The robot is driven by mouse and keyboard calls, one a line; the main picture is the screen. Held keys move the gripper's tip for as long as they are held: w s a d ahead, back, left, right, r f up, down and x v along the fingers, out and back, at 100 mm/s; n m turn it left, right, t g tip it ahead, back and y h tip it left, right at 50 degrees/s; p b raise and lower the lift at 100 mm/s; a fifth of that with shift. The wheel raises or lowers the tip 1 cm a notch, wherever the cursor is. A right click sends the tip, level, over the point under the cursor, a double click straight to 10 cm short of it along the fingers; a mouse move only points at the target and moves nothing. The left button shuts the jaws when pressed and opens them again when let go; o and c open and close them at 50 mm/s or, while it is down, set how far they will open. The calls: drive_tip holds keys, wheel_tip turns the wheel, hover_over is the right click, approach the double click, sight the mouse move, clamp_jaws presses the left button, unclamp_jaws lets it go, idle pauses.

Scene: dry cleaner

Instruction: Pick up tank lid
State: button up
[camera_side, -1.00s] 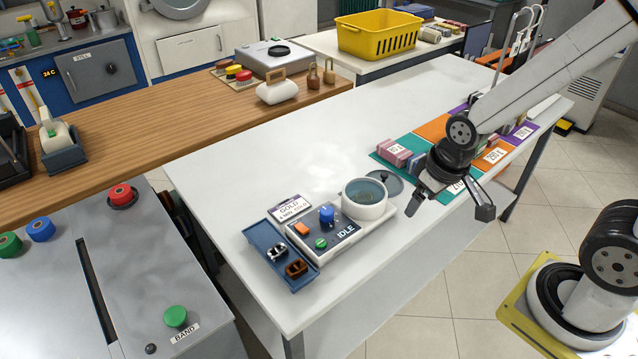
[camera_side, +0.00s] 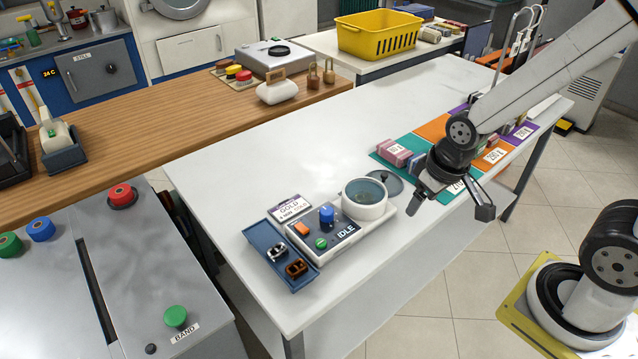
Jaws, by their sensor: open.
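The tank lid (camera_side: 384,182) is a dark, round, see-through disc. It lies on the white table just behind and right of the tank (camera_side: 364,203), a white round pot with bluish liquid in it. The tank is on the right end of a white machine whose panel (camera_side: 335,232) reads IDLE. My gripper (camera_side: 450,204) is open and empty, right of the lid and tank, above the table's front edge. Its fingers point down and are spread apart. Part of the lid is behind the tank's rim.
A blue tray (camera_side: 279,255) with small clips is left of the machine, with a GOLD sign (camera_side: 289,207) behind it. Coloured mats (camera_side: 432,127) with pink blocks (camera_side: 394,152) lie behind my gripper. The table's middle (camera_side: 290,150) is clear.

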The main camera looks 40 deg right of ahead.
idle(0.3)
drive_tip(key=m+g+y, duration=0.2)
drive_tip(key=m, duration=2.1)
hover_over(385, 174)
drive_tip(key=d, duration=0.1)
wheel_tip(385, 174, down, 12)
drive_tip(key=shift+s+d+f, duration=0.1)
drive_tip(key=shift+f, duration=0.05)
drive_tip(key=shift+a+f, duration=0.2)
drive_tip(key=shift+f, duration=1)
drive_tip(key=shift+f, duration=0.1)
drive_tip(key=shift+a+f, duration=0.25)
drive_tip(key=shift+f, duration=1)
drive_tip(key=shift+a+f, duration=0.25)
drive_tip(key=shift+f, duration=0.95)
drive_tip(key=shift+n, duration=0.3)
